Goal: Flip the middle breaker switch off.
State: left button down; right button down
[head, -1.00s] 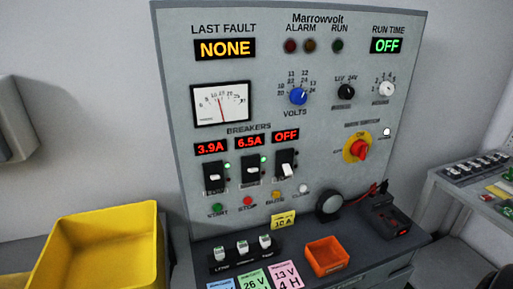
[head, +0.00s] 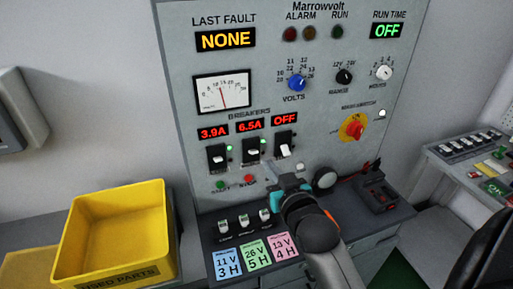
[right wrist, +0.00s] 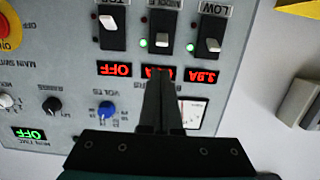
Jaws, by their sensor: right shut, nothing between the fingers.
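The middle breaker switch (head: 251,151) sits between two others on the grey panel. Its red display (head: 249,126) reads 6.5A and a green lamp beside it is lit. It also shows in the upside-down right wrist view (right wrist: 164,46), its lever thrown the same way as the low one. My right gripper (head: 269,170) is shut and empty, just below and right of the middle switch in the head view. In the right wrist view its fingertips (right wrist: 161,73) point at the middle switch and hide most of its display. I cannot tell any contact. My left gripper is out of view.
The low breaker (head: 216,157) reads 3.9A with its green lamp lit; the top breaker (head: 284,146) reads OFF. Buttons lie close below. A yellow bin (head: 113,240) stands left, coloured cards (head: 257,254) lie in front, and a red-yellow main switch (head: 354,128) is right.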

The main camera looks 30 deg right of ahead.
aim_at(253, 151)
jog(key=x, duration=1)
jog(key=shift+a+f, duration=0.1)
dwell(0.4)
jog(key=shift+s+f+t+b, duration=0.15)
jog(key=shift+t+b, duration=0.15)
jog(key=shift+b, duration=0.45)
